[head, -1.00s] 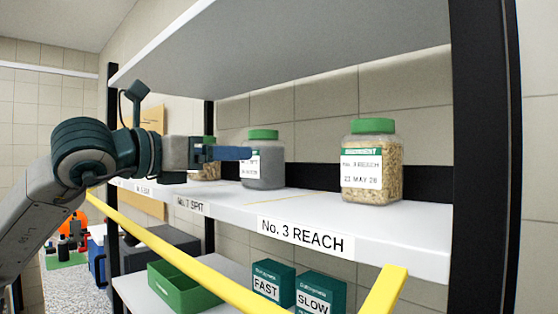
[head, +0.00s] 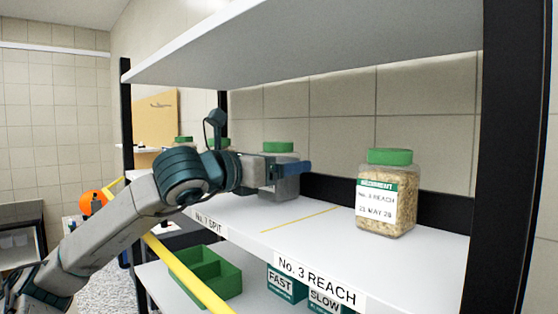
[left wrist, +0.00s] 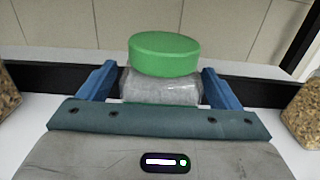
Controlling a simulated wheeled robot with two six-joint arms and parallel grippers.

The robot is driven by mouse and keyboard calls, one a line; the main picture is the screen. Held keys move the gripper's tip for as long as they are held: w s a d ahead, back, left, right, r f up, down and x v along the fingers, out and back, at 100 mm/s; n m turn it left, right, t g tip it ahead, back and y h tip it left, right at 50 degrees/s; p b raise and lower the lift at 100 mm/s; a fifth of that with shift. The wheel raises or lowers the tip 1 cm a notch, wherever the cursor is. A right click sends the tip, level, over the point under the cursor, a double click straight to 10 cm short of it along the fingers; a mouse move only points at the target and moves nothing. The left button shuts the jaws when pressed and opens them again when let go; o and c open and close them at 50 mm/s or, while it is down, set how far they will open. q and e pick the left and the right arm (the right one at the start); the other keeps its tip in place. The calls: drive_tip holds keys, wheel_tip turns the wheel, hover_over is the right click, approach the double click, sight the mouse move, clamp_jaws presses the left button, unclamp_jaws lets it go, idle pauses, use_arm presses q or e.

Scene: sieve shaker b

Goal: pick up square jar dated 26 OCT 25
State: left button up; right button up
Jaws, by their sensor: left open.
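A square jar with a green lid (head: 278,147) and grey contents stands on the white shelf at the No. 7 SPIT section. My left gripper (head: 300,168) is at this jar and covers much of its body; no date on it can be read. In the left wrist view the jar's green lid (left wrist: 164,54) sits between my two blue fingers, with a finger on each side and small gaps. The left gripper is open. Another square jar (head: 388,205) with beige grains, labelled No. 3 REACH, 21 MAY 26, stands to the right. My right gripper is not in view.
More green-lidded jars (head: 184,139) stand further left, mostly hidden by my arm. An upper shelf (head: 330,50) hangs above. A yellow bar (head: 185,275) runs along the front. Below are a green bin (head: 205,275) and FAST and SLOW boxes. Shelf space between the jars is clear.

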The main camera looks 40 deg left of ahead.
use_arm(q)
drive_tip(key=shift+s, duration=0.1)
drive_tip(key=c, duration=1.4)
drive_tip(key=shift+o, duration=0.2)
drive_tip(key=shift+r, duration=0.1)
